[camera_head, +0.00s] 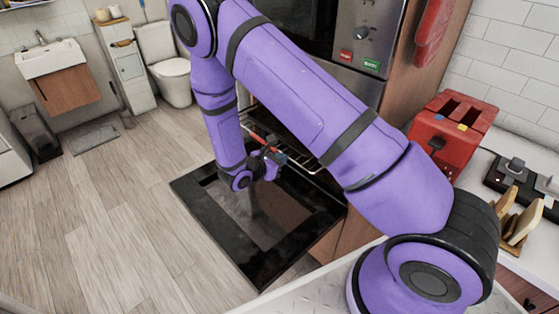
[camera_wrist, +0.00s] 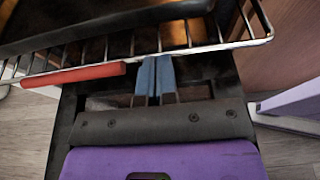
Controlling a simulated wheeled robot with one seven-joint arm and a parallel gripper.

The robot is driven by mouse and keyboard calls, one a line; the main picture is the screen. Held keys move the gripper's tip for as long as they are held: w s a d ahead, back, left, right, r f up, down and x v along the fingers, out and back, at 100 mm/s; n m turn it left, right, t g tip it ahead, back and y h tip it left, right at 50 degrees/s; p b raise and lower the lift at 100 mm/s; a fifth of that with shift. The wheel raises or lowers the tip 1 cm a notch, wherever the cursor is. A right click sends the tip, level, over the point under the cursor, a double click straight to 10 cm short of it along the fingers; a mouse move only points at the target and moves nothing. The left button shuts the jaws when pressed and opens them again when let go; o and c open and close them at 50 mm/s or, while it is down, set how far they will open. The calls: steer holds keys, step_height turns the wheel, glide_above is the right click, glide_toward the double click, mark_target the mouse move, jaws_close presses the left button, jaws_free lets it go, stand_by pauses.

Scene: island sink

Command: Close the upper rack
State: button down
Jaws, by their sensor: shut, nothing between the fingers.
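The upper rack is a wire rack (camera_head: 312,166) sticking out of the oven opening in the head view. In the wrist view its shiny front bar (camera_wrist: 200,47) crosses the top of the picture, with a red strip (camera_wrist: 75,78) along its left part. My gripper (camera_head: 272,150) is in front of the rack, above the lowered oven door (camera_head: 187,205). In the wrist view the blue fingers of my gripper (camera_wrist: 154,62) are together and empty, with their tips at the front bar. I cannot tell whether they touch it. My arm hides part of the oven and rack.
The black-framed oven door lies open near the floor. A wooden cabinet side (camera_wrist: 279,40) stands right of the rack in the wrist view. A red toaster (camera_head: 455,125) is on the right counter. The wooden floor (camera_head: 110,225) to the left is clear.

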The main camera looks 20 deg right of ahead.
steer(key=w+d, duration=0.2)
steer(key=d, duration=0.5)
steer(key=w+d, duration=0.2)
steer(key=d, duration=0.5)
steer(key=w+d, duration=0.3)
steer(key=d, duration=0.5)
steer(key=shift+w+d, duration=0.1)
steer(key=shift+d, duration=0.05)
steer(key=shift+d+r, duration=0.1)
steer(key=shift+a, duration=0.3)
steer(key=v, duration=0.9)
steer(key=f+v, duration=0.1)
steer(key=v, duration=0.3)
steer(key=shift+a, duration=0.5)
